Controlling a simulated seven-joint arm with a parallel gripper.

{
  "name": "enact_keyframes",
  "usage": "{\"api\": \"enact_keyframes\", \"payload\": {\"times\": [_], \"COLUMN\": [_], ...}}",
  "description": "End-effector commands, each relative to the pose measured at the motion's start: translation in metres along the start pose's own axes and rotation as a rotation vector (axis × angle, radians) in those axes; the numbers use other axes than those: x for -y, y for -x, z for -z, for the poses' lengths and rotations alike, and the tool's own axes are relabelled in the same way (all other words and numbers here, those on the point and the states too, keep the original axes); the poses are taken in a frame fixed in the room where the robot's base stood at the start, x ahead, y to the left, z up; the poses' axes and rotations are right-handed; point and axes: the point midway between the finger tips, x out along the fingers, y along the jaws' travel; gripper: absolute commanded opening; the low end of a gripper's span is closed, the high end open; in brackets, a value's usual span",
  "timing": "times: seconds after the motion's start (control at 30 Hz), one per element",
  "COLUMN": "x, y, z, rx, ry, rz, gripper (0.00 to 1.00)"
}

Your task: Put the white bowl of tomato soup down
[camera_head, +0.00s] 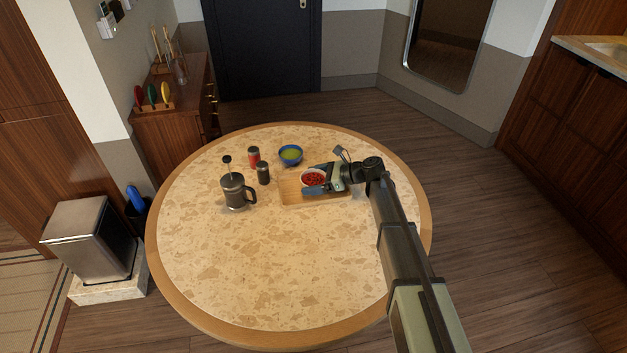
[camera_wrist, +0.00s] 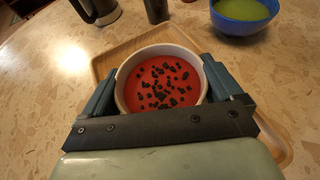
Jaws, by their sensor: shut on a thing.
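The white bowl of tomato soup (camera_head: 314,177) is upright, with red soup and dark bits inside. It also shows in the wrist view (camera_wrist: 160,84). My gripper (camera_head: 317,180) is shut on it, with one finger on each side of the bowl in the wrist view (camera_wrist: 161,90). The bowl is over a square wooden tray (camera_head: 290,194) on the round table. I cannot tell whether its base touches the tray, since the underside is hidden.
A blue bowl of green soup (camera_head: 291,155) stands just behind the tray. A red-topped shaker (camera_head: 254,157), a dark shaker (camera_head: 263,173) and a French press (camera_head: 235,191) stand to the left. The front of the speckled round table (camera_head: 270,270) is clear.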

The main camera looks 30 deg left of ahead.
Motion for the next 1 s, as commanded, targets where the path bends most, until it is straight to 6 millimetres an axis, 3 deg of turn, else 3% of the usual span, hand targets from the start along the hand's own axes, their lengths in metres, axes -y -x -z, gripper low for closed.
{"api": "enact_keyframes", "payload": {"times": [0.2, 0.23, 0.3, 0.67, 1.0], "x": [0.000, 0.000, 0.000, 0.000, 0.000], "y": [-0.001, -0.001, -0.001, 0.004, 0.062], "z": [0.002, 0.003, 0.003, 0.000, 0.000], "rx": [0.001, 0.000, 0.000, 0.000, -0.001], "ry": [0.000, 0.000, 0.000, 0.000, 0.000], "rz": [0.000, 0.000, 0.000, 0.000, 0.002], "gripper": [0.52, 0.94, 1.00, 1.00, 1.00]}}
